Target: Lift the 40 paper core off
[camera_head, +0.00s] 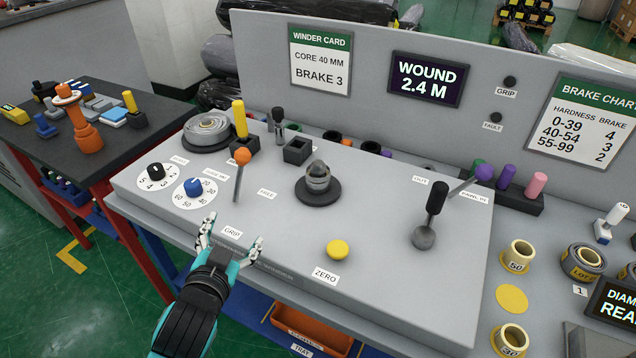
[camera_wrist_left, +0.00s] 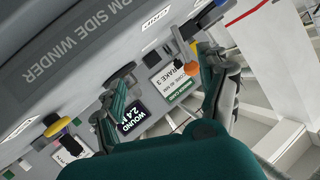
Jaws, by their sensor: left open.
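My right gripper is in no view.
An orange-knobbed lever (camera_head: 242,158) stands just behind my left gripper. A yellow button (camera_head: 338,249) and a black-handled lever (camera_head: 435,205) lie to the right. Cores marked 50 (camera_head: 518,256) and 30 (camera_head: 510,340) flank a bare yellow disc (camera_head: 511,298).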

